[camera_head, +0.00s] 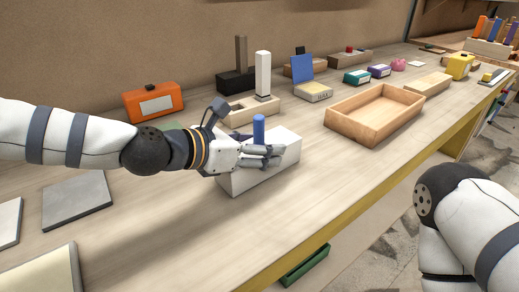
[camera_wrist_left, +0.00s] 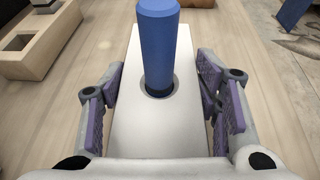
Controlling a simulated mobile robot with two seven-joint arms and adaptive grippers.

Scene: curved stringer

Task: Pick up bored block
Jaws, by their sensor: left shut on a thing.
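The bored block (camera_head: 238,185) is a long white block on the wooden table, with a blue peg (camera_head: 258,129) upright in its round hole. In the left wrist view the block (camera_wrist_left: 150,130) lies between my fingers, and the peg (camera_wrist_left: 158,45) stands in the hole ahead of them. My left gripper (camera_head: 272,155) is shut on the block, with its purple-padded fingers (camera_wrist_left: 160,95) along the two long sides. In the head view the gripper hides part of the block's top and side. My right gripper is out of view.
Behind the block stand a wooden base with a white post (camera_head: 263,75) and an orange box (camera_head: 153,102). An open wooden tray (camera_head: 375,115) lies to the right. Grey plates (camera_head: 76,198) lie to the left. The table's front edge is near; the table between block and edge is clear.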

